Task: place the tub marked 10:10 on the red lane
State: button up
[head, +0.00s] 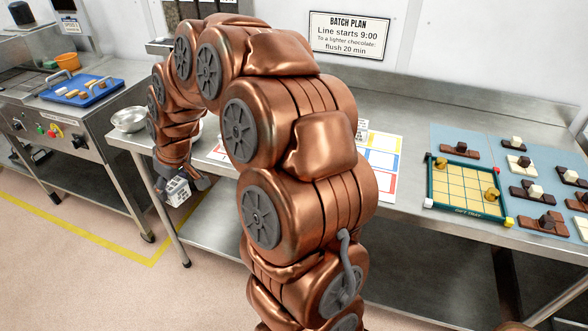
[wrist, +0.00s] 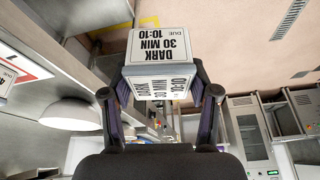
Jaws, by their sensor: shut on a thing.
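The tub marked 10:10 (wrist: 157,44) is between my gripper's fingers (wrist: 160,97) in the wrist view. Its label reads DARK, 30 MIN, DUE 10:10, upside down in that view. In the head view my gripper (head: 184,184) holds the tub (head: 177,192) just off the steel table's front left edge, below the tabletop. A lane sheet with coloured outlines (head: 384,152) lies on the table, partly hidden behind my arm. A red band (wrist: 30,63) shows at the upper left of the wrist view, with part of another labelled tub (wrist: 6,76) beside it.
A metal bowl (head: 128,120) stands at the steel table's (head: 420,215) left end. A green-edged gift tray (head: 462,190) and several chocolates on blue mats (head: 455,134) occupy the right. A counter with a blue tray (head: 84,92) stands at left. Open floor (head: 90,260) lies in front.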

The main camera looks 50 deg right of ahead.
jog(key=s+d+r+n+b, duration=0.1)
jog(key=s+d+r+b, duration=0.2)
jog(key=s+d, duration=0.6)
jog(key=s+d+r+n+b, duration=0.1)
jog(key=s+d+r+b, duration=0.15)
jog(key=s+d, duration=0.65)
jog(key=shift+y, duration=0.3)
jog(key=w+d+p, duration=0.1)
jog(key=w+d, duration=0.2)
jog(key=w, duration=0.1)
jog(key=w+d+f+p, duration=0.1)
jog(key=w+d, duration=0.1)
jog(key=w, duration=0.3)
jog(key=w+d+f+p, duration=0.1)
jog(key=w+d, duration=0.2)
jog(key=w, duration=0.1)
jog(key=shift+w+d, duration=0.3)
jog(key=shift+f+p, duration=0.65)
jog(key=shift+f, duration=1.1)
jog(key=shift+f, duration=0.1)
jog(key=shift+f, duration=0.1)
jog(key=o, duration=1.2)
jog(key=shift+o, duration=0.2)
